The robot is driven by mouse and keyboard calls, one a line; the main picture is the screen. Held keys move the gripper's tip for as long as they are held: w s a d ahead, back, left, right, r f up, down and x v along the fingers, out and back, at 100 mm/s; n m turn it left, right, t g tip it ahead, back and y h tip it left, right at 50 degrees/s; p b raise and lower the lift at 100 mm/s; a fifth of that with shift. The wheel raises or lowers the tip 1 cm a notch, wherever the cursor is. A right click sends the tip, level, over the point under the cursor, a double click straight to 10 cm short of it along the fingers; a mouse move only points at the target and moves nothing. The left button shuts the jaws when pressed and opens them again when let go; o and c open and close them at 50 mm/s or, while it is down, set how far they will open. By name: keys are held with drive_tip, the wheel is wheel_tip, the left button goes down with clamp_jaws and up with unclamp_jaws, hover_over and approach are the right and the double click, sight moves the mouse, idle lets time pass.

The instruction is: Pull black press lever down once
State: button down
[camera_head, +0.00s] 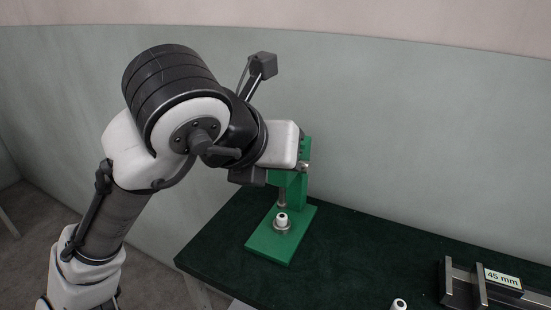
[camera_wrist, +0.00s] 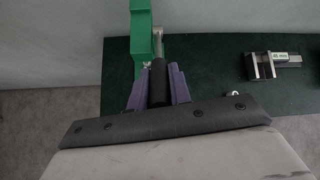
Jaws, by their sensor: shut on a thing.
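The green press (camera_head: 268,246) stands on the dark green table, its base flat and its column partly behind my arm. A small white part (camera_head: 282,218) sits upright on its base under the ram. In the wrist view the green press body (camera_wrist: 143,38) shows at the top. The black press lever (camera_wrist: 158,86) lies between the two purple fingers of my gripper (camera_wrist: 158,80), which is shut on its handle. The lever's metal rod runs from the handle toward the press. In the head view my arm hides the lever and the fingers.
A metal fixture with a "45 mm" label (camera_head: 503,279) lies at the table's right; it also shows in the wrist view (camera_wrist: 262,68). Another white part (camera_head: 399,304) is at the front edge of the picture. The table (camera_head: 365,247) between them is clear. A grey wall stands behind.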

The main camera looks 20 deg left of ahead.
drive_tip(key=shift+s+f+t+b, duration=0.35)
drive_tip(key=shift+f+t+b, duration=0.15)
drive_tip(key=shift+f+b, duration=0.4)
drive_tip(key=shift+s+b, duration=0.2)
drive_tip(key=shift+b, duration=0.4)
drive_tip(key=shift+f+t, duration=0.1)
drive_tip(key=shift+t, duration=0.2)
drive_tip(key=f+b, duration=0.1)
drive_tip(key=b, duration=0.1)
drive_tip(key=s+t+b, duration=0.1)
drive_tip(key=b, duration=0.1)
drive_tip(key=shift+f, duration=0.4)
